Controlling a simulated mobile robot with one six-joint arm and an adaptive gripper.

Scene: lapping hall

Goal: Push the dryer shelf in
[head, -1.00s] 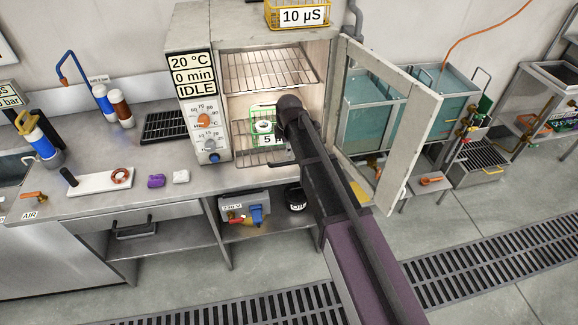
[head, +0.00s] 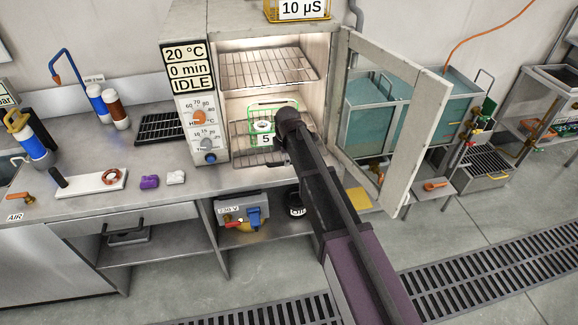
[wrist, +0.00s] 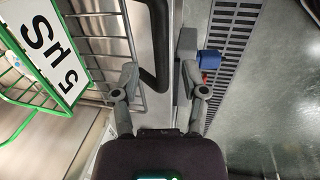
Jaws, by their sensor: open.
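The dryer (head: 217,150) stands on the bench with its glass door (head: 408,135) swung open to the right. Its lower wire shelf (head: 242,157) carries a green wire basket (head: 264,103) with a "5 µS" label, partly covered by my arm. In the wrist view, the shelf's wires (wrist: 108,47) and the basket's label (wrist: 45,50) lie left of my gripper. My gripper (wrist: 160,72) is open, with a black handle (wrist: 161,40) showing between its fingers; I cannot tell whether they touch. In the head view my arm hides the fingers.
An upper wire shelf (head: 265,68) is empty, and a yellow basket (head: 300,10) labelled "10 µS" sits on the dryer. Purple (head: 149,181) and white (head: 176,177) pieces lie on the bench. A blue plug (head: 255,216) is below it. The open door stands close right of my arm.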

